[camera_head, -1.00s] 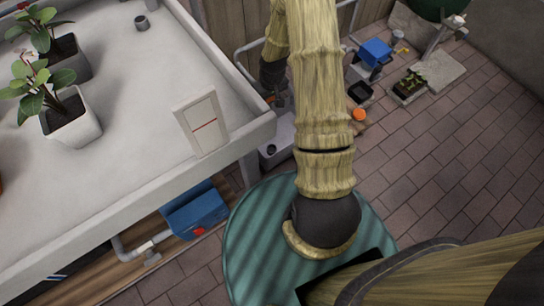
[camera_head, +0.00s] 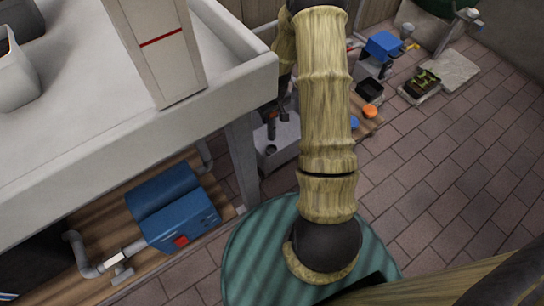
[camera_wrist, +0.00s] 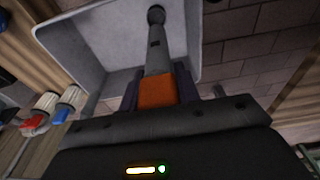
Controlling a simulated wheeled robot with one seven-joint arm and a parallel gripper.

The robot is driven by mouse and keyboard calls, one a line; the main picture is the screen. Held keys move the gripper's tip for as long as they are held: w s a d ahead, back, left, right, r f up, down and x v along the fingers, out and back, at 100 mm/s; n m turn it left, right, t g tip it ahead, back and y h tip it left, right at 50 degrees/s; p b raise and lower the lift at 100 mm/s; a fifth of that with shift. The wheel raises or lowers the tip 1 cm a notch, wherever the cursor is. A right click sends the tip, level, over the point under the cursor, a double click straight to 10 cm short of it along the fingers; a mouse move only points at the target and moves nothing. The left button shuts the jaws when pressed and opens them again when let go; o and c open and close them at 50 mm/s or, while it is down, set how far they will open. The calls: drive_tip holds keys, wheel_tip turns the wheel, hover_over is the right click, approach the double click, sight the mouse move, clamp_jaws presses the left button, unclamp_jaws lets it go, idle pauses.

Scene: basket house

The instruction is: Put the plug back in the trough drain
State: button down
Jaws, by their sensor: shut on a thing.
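In the wrist view my gripper (camera_wrist: 160,98) is shut on the orange grip of the plug (camera_wrist: 157,91). A grey stem runs from the grip to a dark round end over the pale grey trough (camera_wrist: 95,45). In the head view the trough (camera_head: 283,158) stands on the ground beyond the bench leg. A dark round spot, apparently the drain (camera_head: 271,150), shows in its near part. My gripper (camera_head: 271,127) is small and dark just above it, partly behind my arm. I cannot tell whether the plug's end touches the drain.
The white bench (camera_head: 130,130) and its leg (camera_head: 243,160) stand close left of the trough. A blue pump box (camera_head: 172,208) sits below it. Right of my arm are an orange disc (camera_head: 370,111) and a black tray (camera_head: 370,89).

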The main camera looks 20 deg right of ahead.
sight(271, 132)
drive_tip(key=shift+r, duration=0.1)
wheel_tip(271, 132, down, 6)
drive_tip(key=b, duration=0.4)
drive_tip(key=shift+f, duration=0.2)
drive_tip(key=shift+f+b, duration=1.35)
drive_tip(key=shift+f, duration=0.8)
drive_tip(key=c, duration=1)
unclamp_jaws()
drive_tip(key=shift+r, duration=0.1)
drive_tip(key=r+p, duration=0.2)
drive_tip(key=r, duration=0.2)
drive_tip(key=s+r+p, duration=0.1)
drive_tip(key=r+p, duration=0.1)
drive_tip(key=r, duration=0.2)
drive_tip(key=r+p, duration=0.3)
drive_tip(key=r, duration=0.1)
drive_tip(key=shift+s+d+r, duration=0.15)
drive_tip(key=shift+s+d, duration=0.05)
drive_tip(key=shift+s, duration=0.15)
